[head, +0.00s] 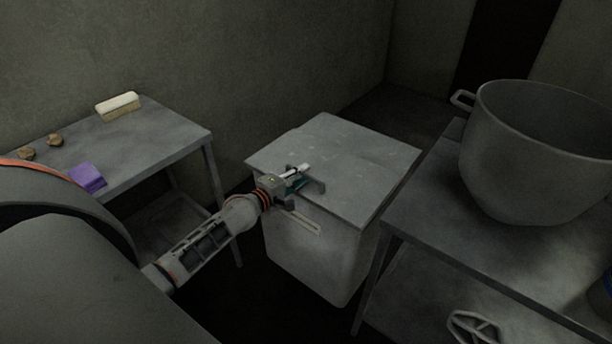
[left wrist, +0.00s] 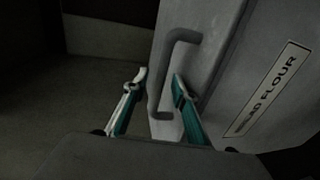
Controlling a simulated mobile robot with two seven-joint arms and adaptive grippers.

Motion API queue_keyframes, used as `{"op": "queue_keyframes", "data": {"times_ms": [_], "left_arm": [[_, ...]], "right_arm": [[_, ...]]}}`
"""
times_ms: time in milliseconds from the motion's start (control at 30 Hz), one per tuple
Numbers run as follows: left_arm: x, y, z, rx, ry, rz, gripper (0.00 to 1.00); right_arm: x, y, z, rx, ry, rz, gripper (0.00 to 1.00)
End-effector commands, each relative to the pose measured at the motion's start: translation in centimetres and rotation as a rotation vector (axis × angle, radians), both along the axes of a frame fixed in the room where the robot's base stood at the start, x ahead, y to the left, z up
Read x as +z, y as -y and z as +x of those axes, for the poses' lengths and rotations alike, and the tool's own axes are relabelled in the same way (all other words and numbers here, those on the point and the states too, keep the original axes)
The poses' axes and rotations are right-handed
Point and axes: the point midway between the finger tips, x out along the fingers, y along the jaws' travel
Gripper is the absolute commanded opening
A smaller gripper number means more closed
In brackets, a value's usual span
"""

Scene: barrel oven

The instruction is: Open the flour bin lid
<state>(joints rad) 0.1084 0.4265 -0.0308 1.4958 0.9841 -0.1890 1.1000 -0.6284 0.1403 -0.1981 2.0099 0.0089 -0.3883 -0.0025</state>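The flour bin (head: 310,255) is a grey box on the floor, with a label on its front reading partly "FLOUR" in the left wrist view (left wrist: 268,90). Its flat grey lid (head: 350,155) lies closed on top. A bent bar handle (left wrist: 168,60) shows on the lid in the left wrist view. My left gripper (head: 305,180) is above the lid's front edge. In the left wrist view its two fingers (left wrist: 158,80) are apart, with the handle's lower end between them. A gap shows between the left finger and the bar; contact with the right finger is unclear. My right gripper is out of view.
A table (head: 160,140) at left holds a brush-like block (head: 118,105), a purple item (head: 87,177) and two small brown lumps (head: 40,147). A table (head: 430,225) close on the bin's right carries a big pot (head: 530,150).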

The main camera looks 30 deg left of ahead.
Motion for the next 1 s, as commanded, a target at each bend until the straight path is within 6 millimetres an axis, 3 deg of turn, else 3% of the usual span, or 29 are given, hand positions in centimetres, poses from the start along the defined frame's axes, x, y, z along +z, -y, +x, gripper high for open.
{"op": "queue_keyframes", "data": {"times_ms": [200, 467, 500, 600, 867, 1000], "left_arm": [[-0.4, 0.1, 1.4, -0.001, -0.001, 0.001, 0.27], [-0.3, 0.2, 1.5, 0.000, 0.000, 0.001, 0.27], [-0.3, 0.2, 1.5, 0.000, 0.000, 0.001, 0.24], [-0.3, 0.2, 1.5, 0.000, 0.000, 0.001, 0.00], [-0.3, 0.1, 1.7, 0.000, 0.000, 0.001, 0.00], [-0.3, 0.2, 2.9, 0.000, 0.001, 0.001, 0.00]], "right_arm": [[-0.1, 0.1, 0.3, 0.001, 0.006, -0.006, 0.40], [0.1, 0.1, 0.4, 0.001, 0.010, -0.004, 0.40], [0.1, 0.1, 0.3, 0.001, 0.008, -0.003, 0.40], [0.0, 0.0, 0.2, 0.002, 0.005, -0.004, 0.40], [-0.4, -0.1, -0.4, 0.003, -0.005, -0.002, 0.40], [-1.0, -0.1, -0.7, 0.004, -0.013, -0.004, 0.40]]}}
